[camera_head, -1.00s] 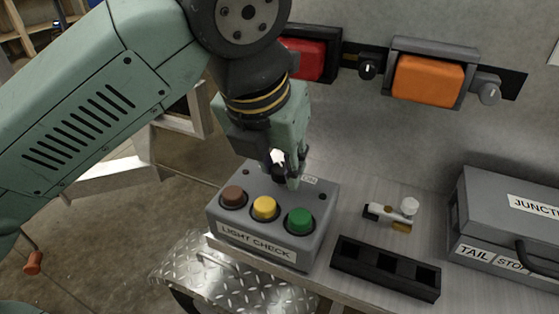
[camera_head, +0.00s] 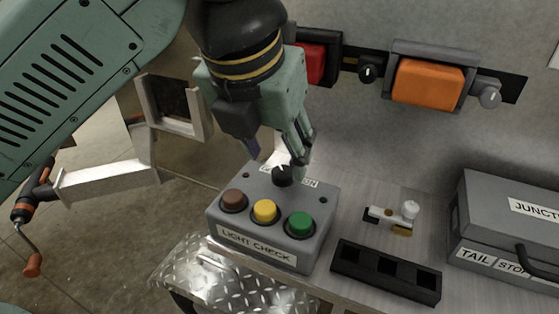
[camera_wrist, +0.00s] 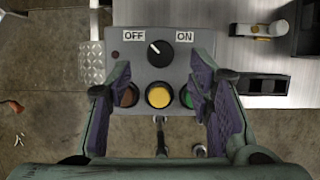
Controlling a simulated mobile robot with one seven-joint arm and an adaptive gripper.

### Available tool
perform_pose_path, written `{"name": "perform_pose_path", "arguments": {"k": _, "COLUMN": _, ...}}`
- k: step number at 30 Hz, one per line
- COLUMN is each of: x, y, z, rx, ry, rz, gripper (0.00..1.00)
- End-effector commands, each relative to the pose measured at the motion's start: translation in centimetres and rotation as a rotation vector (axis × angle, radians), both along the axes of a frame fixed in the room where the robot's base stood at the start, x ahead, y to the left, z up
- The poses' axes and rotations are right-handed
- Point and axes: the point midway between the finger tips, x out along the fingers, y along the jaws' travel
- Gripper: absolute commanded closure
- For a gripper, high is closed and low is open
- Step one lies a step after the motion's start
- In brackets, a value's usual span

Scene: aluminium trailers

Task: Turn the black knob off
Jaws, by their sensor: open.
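The black knob (camera_head: 283,176) sits on top of the grey light check box (camera_head: 325,205), behind its brown, yellow and green buttons. In the wrist view the knob (camera_wrist: 160,53) lies below the OFF label (camera_wrist: 135,37) and ON label (camera_wrist: 184,36). Its white pointer mark is at its upper left, tilted toward OFF. My gripper (camera_head: 277,160) is open and empty above the box, apart from the knob. In the wrist view the fingers of my gripper (camera_wrist: 158,66) spread on either side of the knob and buttons.
A red button (camera_head: 314,64), an orange button (camera_head: 428,82) and small knobs are on the wall behind. A black tray (camera_head: 385,270), a small latch-like part (camera_head: 393,216) and a grey junction box (camera_head: 510,232) stand to the right on the bench.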

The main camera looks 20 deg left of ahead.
Motion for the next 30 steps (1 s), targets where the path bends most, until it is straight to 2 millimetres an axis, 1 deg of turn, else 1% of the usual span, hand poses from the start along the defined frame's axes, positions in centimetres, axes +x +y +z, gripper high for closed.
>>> {"name": "perform_pose_path", "arguments": {"k": 1, "x": -0.4, "y": 0.0, "z": 1.2, "rx": 0.000, "ry": -0.004, "rz": 0.001, "gripper": 0.53}}
{"name": "perform_pose_path", "arguments": {"k": 6, "x": -1.7, "y": 0.0, "z": 4.3, "rx": 0.000, "ry": -0.003, "rz": -0.001, "gripper": 0.53}}
{"name": "perform_pose_path", "arguments": {"k": 9, "x": -2.3, "y": 0.0, "z": 5.7, "rx": 0.000, "ry": -0.002, "rz": 0.000, "gripper": 0.53}}
{"name": "perform_pose_path", "arguments": {"k": 12, "x": -2.7, "y": 0.0, "z": 6.6, "rx": 0.000, "ry": -0.001, "rz": -0.001, "gripper": 0.53}}
{"name": "perform_pose_path", "arguments": {"k": 17, "x": -2.9, "y": 0.0, "z": 7.1, "rx": 0.000, "ry": 0.000, "rz": -0.001, "gripper": 0.53}}
{"name": "perform_pose_path", "arguments": {"k": 30, "x": -2.9, "y": 0.0, "z": 7.0, "rx": -0.001, "ry": 0.000, "rz": -0.001, "gripper": 0.53}}
